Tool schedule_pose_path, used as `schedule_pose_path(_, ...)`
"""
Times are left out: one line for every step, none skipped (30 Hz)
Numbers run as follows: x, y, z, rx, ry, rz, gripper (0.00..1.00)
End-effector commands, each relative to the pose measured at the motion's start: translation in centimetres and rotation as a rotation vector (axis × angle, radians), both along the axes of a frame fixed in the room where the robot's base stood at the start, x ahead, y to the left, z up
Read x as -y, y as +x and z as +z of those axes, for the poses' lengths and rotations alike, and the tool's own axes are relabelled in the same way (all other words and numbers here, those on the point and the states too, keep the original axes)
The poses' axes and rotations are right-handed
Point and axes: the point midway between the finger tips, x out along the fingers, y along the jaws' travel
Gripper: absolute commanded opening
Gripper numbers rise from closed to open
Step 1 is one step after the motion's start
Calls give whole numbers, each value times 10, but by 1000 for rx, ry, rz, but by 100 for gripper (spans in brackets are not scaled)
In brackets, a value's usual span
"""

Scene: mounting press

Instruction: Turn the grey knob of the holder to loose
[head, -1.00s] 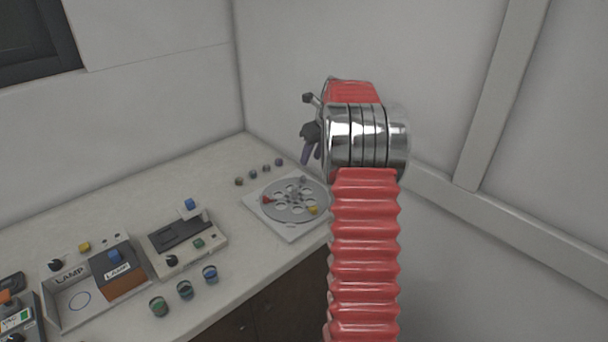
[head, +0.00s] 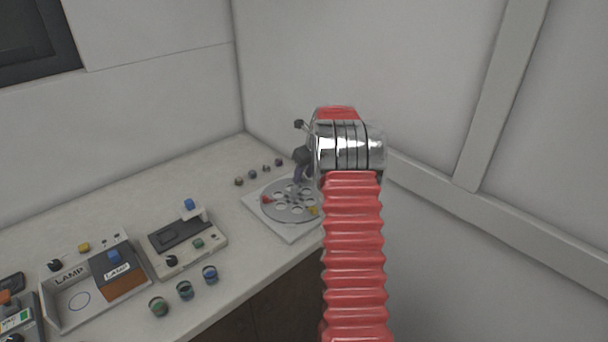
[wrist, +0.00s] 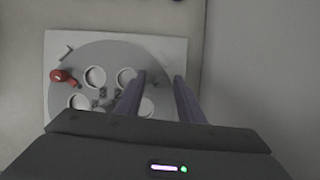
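The holder is a grey round plate with several round holes (wrist: 95,55) on a white square base (head: 286,232). Small grey parts (wrist: 102,95) stand near the plate's middle. I cannot tell the grey knob apart for certain; my gripper hides part of the holder. My gripper (wrist: 159,75) is above the holder, its two fingers apart with nothing between them. In the head view it shows beside the far part of the plate (head: 298,172).
Several small dark pieces (head: 252,174) stand in a row behind the holder. Three jars (head: 185,290) stand at the bench front. A grey device (head: 215,240) and a LAMP tray (head: 60,318) are at the left. A wall rises close at the right.

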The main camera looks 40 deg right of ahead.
Motion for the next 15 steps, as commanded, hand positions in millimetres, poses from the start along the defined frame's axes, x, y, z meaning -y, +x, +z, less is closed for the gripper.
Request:
schedule_pose_path(0, 0, 0, 0, 0, 0, 35)
schedule_pose_path(0, 0, 0, 0, 0, 0, 35)
schedule_pose_path(0, 0, 0, 0, 0, 0, 33)
schedule_pose_path(0, 0, 0, 0, 0, 0, 31)
schedule_pose_path(0, 0, 0, 0, 0, 0, 29)
schedule_pose_path(0, 0, 0, 0, 0, 1, 26)
schedule_pose_path(0, 0, 0, 0, 0, 1, 24)
schedule_pose_path(0, 0, 0, 0, 0, 1, 22)
schedule_pose_path(0, 0, 0, 0, 0, 1, 19)
schedule_pose_path(0, 0, 0, 0, 0, 1, 17)
schedule_pose_path(0, 0, 0, 0, 0, 1, 15)
schedule_pose_path(0, 0, 0, 0, 0, 1, 12)
schedule_pose_path(0, 0, 0, 0, 0, 1, 10)
schedule_pose_path(0, 0, 0, 0, 0, 1, 8)
schedule_pose_path(0, 0, 0, 0, 0, 1, 5)
